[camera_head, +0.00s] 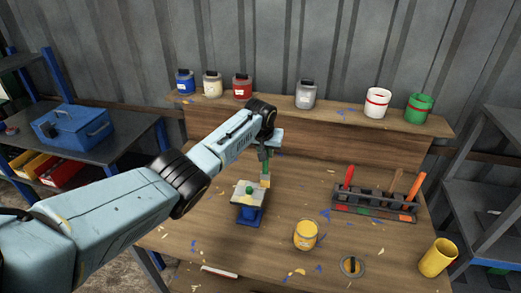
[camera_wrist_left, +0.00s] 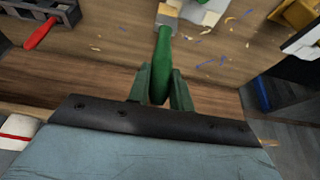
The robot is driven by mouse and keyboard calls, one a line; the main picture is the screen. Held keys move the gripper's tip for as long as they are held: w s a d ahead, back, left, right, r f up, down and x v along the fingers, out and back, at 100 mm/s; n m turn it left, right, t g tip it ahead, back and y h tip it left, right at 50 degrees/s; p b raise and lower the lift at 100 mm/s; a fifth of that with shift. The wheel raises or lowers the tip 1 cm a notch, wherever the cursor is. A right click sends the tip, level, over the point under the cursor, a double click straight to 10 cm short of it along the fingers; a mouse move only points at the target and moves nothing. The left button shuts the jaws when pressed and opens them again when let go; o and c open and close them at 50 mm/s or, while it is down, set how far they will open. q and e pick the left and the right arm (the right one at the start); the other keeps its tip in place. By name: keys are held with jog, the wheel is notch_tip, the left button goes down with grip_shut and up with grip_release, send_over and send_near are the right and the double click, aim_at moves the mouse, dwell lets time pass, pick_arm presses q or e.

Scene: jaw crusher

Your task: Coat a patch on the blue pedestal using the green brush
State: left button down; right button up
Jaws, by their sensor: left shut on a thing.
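My left gripper (camera_head: 266,152) is shut on the green brush (camera_wrist_left: 163,62), whose handle runs between the fingers in the left wrist view. In the head view the brush points down, its pale tip (camera_head: 265,181) just right of and above the pedestal's top in the picture. I cannot tell whether it touches. The blue pedestal (camera_head: 248,216) stands on the workbench with a pale, tilted plate and a small green knob (camera_head: 249,190) on top. An open can of yellow paint (camera_head: 305,236) stands to its right. My right gripper is not in view.
A rack (camera_head: 372,212) with red, brown and orange handles stands at the right. A yellow cup (camera_head: 437,258) and a round lid (camera_head: 351,266) are near the front right. Several paint pots line the raised shelf (camera_head: 335,118). Paint flakes litter the bench.

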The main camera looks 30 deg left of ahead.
pick_arm(q)
jog(key=s+a+p, duration=0.1)
jog(key=s+a, duration=0.1)
jog(key=a, duration=0.7)
jog(key=shift+s+a, duration=0.15)
jog(key=shift+a, duration=0.05)
dwell(0.8)
jog(key=shift+r, duration=0.15)
jog(key=shift+r, duration=2.5)
